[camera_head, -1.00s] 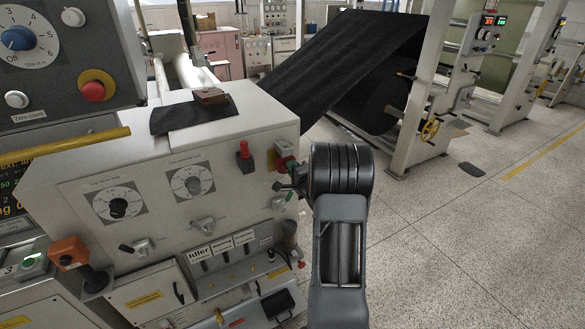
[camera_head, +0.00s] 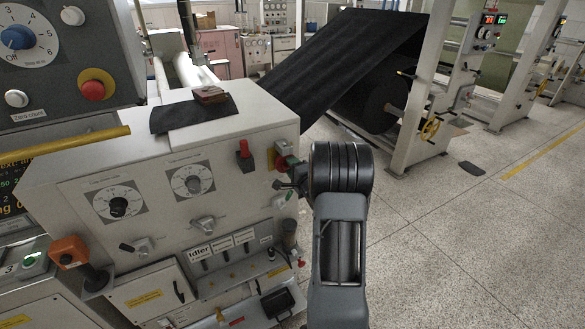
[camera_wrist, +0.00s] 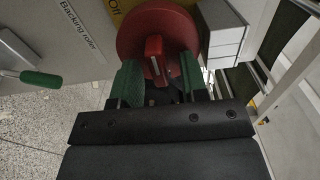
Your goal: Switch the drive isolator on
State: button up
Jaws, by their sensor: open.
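My gripper (camera_wrist: 160,64) is open, with one green finger on each side of the handle. I cannot tell whether either finger touches it. In the head view my gripper (camera_head: 291,185) is small and partly hidden by my arm, at the right end of the white machine cabinet, close to a red and yellow switch (camera_head: 282,160).
The cabinet front (camera_head: 75,205) carries dials, small knobs and a red-topped lever (camera_head: 244,150). A green-handled lever (camera_wrist: 40,79) and a "Backing roller" label (camera_wrist: 79,30) lie left of the switch. Black sheet (camera_head: 340,60) hangs behind. Open floor (camera_head: 460,240) lies to the right.

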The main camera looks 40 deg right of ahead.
jog(key=s+a+b, duration=0.2)
jog(key=s, duration=1.1)
jog(key=shift+s, duration=0.4)
jog(key=s+d+f+n+g+h, duration=0.25)
jog(key=s+f+n+g, duration=0.5)
jog(key=g, duration=0.45)
jog(key=s+a+r+n+y, duration=0.1)
jog(key=a+r+n, duration=0.2)
jog(key=a, duration=0.6)
jog(key=s+a+r+n+g+y, duration=0.1)
jog(key=a+r+n, duration=0.3)
jog(key=a, duration=0.5)
jog(key=s+a+r+n+y, duration=0.2)
jog(key=a+r+n+y, duration=0.1)
jog(key=a, duration=0.7)
jog(key=shift+r+n+g, duration=0.4)
jog(key=shift+r+n, duration=0.25)
jog(key=shift+n, duration=0.5)
jog(key=shift+s, duration=0.1)
